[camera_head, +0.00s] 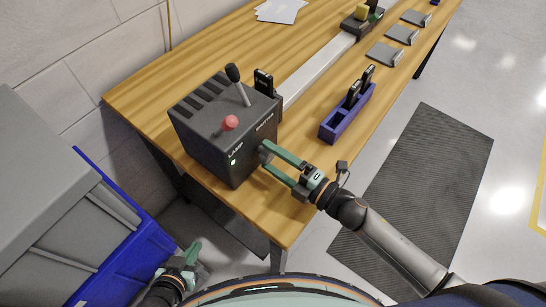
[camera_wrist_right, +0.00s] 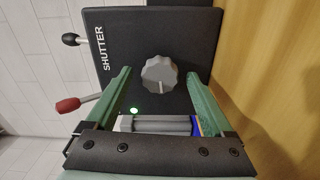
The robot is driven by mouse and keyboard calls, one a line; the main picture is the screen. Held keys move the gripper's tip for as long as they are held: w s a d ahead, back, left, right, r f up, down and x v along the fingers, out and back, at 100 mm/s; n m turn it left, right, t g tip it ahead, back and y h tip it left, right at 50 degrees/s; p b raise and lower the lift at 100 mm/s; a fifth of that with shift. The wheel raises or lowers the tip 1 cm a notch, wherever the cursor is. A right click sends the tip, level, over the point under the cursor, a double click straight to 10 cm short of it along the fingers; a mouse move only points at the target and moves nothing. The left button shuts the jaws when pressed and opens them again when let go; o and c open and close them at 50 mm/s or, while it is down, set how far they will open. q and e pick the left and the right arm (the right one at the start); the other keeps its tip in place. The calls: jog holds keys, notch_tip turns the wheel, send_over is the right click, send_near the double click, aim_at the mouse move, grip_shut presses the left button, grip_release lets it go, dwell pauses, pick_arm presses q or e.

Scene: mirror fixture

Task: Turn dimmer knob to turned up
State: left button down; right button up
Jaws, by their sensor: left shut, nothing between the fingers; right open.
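The dimmer knob (camera_wrist_right: 160,74) is grey and scalloped, with a pale mark at its lower edge in the right wrist view. It sits on a side face of the black control box (camera_head: 212,140). My right gripper (camera_head: 266,158) is open in front of that face. In the right wrist view its green fingers (camera_wrist_right: 158,80) stand apart to the left and right of the knob; I cannot tell whether they touch it. In the head view the knob is mostly hidden by the gripper. My left gripper (camera_head: 194,250) is shut and empty, low at the left, away from the box.
The box carries a black lever (camera_head: 240,86), a red-tipped lever (camera_head: 229,123) and a lit green lamp (camera_head: 233,162). A blue holder (camera_head: 347,118) with black items stands to the right on the wooden table (camera_head: 190,62). A blue bin (camera_head: 122,240) is at lower left.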

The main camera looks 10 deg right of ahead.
pick_arm(q)
notch_tip(320, 180, down, 2)
jog(key=shift+f+b, duration=0.2)
jog(key=shift+b, duration=1.05)
pick_arm(e)
jog(key=v, duration=1.2)
jog(key=shift+s+d, duration=0.15)
jog(key=shift+d, duration=0.05)
